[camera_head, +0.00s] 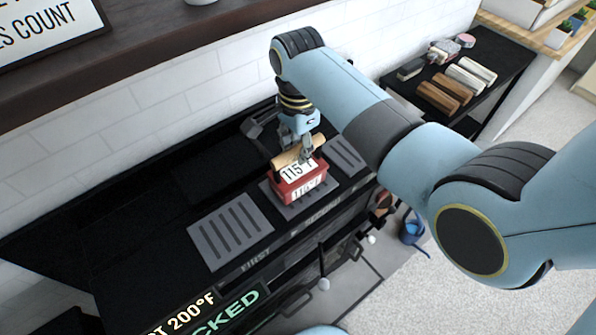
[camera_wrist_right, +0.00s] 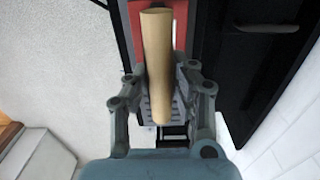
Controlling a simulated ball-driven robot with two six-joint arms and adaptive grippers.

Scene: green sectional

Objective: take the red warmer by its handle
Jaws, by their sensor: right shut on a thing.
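The red warmer (camera_head: 289,190) is a small red box with a white label reading 115 and a tan wooden handle (camera_head: 288,156) on top. It is at the middle slotted grey plate (camera_head: 322,200) of the black counter; I cannot tell whether it rests on it or is just above. My right gripper (camera_head: 305,153) is at the handle from above, shut on it. In the right wrist view the handle (camera_wrist_right: 158,50) runs between the two fingers (camera_wrist_right: 162,75), with the red body (camera_wrist_right: 180,12) beyond. My left gripper is not in view.
Slotted grey plates lie to the left (camera_head: 230,230) and right (camera_head: 346,153) on the counter. Behind is a white tiled wall (camera_head: 150,110). A black side table (camera_head: 500,60) with wooden and white rolls stands at the upper right.

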